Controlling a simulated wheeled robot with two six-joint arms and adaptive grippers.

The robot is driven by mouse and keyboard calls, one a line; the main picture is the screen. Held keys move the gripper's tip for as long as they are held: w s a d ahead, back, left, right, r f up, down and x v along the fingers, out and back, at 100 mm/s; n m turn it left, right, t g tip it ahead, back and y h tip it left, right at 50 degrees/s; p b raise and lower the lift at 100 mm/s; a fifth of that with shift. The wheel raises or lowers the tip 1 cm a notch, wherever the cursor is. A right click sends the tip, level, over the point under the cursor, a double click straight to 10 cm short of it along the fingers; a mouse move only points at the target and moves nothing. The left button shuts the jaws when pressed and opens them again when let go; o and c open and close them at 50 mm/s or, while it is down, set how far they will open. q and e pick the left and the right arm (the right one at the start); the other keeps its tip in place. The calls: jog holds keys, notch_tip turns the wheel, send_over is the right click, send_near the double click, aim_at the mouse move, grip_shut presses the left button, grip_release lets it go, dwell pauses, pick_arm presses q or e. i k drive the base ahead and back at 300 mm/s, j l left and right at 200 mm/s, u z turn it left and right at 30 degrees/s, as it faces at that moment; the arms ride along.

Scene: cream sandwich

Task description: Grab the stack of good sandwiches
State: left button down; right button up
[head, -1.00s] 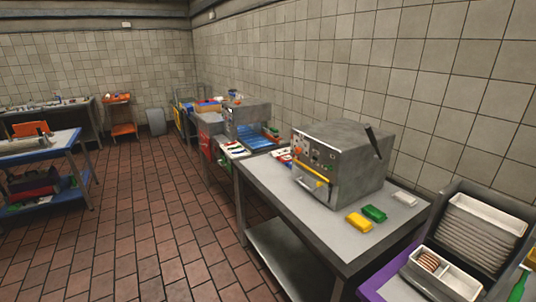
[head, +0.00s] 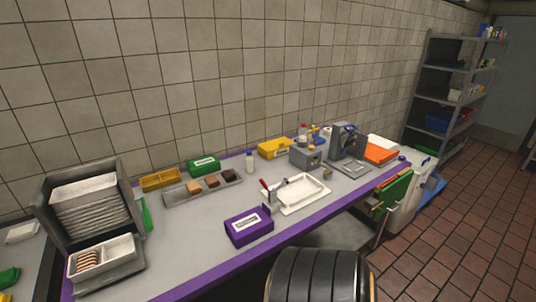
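A small stack of round brown and cream sandwiches (head: 87,260) stands on edge in the left compartment of a white divided tray (head: 120,250). The tray sits at the front of a grey holder (head: 120,182), at the left end of the purple-edged table. The tray's right compartment looks empty. Neither of my grippers is in view.
Stacked white trays (head: 92,215) fill the holder. The purple-edged table (head: 190,262) carries a purple box (head: 249,227), a white tray device (head: 300,192), a grey tray with brown blocks (head: 203,186) and a grey machine (head: 347,146). A dark ribbed round object (head: 318,276) stands in front.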

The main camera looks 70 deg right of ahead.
aim_at(212, 182)
jog(key=z, duration=1.75)
jog(key=k+l+u, duration=0.1)
jog(key=l+u, duration=0.2)
